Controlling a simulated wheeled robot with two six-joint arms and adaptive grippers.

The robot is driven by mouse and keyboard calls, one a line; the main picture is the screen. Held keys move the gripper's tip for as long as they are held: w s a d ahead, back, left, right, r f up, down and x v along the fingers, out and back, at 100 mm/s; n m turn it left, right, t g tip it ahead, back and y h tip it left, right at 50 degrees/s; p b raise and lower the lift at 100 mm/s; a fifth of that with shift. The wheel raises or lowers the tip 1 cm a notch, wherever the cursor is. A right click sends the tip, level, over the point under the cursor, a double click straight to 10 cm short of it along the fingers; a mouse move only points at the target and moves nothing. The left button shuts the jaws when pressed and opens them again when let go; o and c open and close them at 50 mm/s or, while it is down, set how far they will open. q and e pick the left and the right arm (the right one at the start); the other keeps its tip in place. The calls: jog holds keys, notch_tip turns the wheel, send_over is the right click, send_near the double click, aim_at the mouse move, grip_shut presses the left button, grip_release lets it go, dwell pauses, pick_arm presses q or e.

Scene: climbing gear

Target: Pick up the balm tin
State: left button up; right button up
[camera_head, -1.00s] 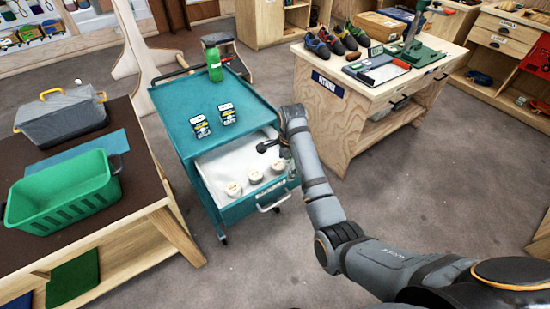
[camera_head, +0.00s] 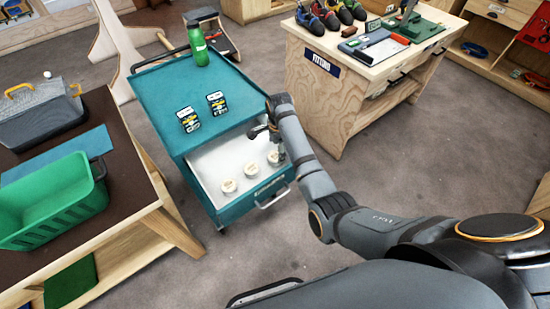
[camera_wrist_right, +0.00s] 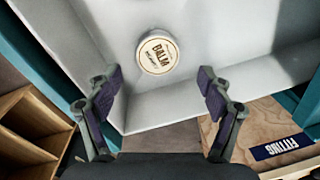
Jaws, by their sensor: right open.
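Three small round tins stand in the open drawer (camera_head: 207,163) of a teal cart: a left tin (camera_head: 229,186), a middle tin (camera_head: 251,170) and a right tin (camera_head: 274,158). In the right wrist view one balm tin (camera_wrist_right: 157,53) shows its pale lid with the word BALM, beyond my fingertips. My right gripper (camera_head: 270,134) is over the right side of the drawer, near the right tin. In the wrist view the right gripper (camera_wrist_right: 160,85) is open with nothing between its fingers. My left gripper is not in view.
The teal cart top (camera_head: 165,85) holds a green bottle (camera_head: 197,45) and two small dark boxes (camera_head: 203,111). A green basket (camera_head: 55,205) sits on the left table. A wooden bench (camera_head: 330,85) with shoes stands beyond my right arm. The drawer walls surround the tins.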

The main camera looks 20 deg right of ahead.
aim_at(276, 156)
notch_tip(276, 156, down, 5)
jog(key=shift+f, duration=0.1)
jog(key=shift+a, duration=0.1)
jog(key=c, duration=1.3)
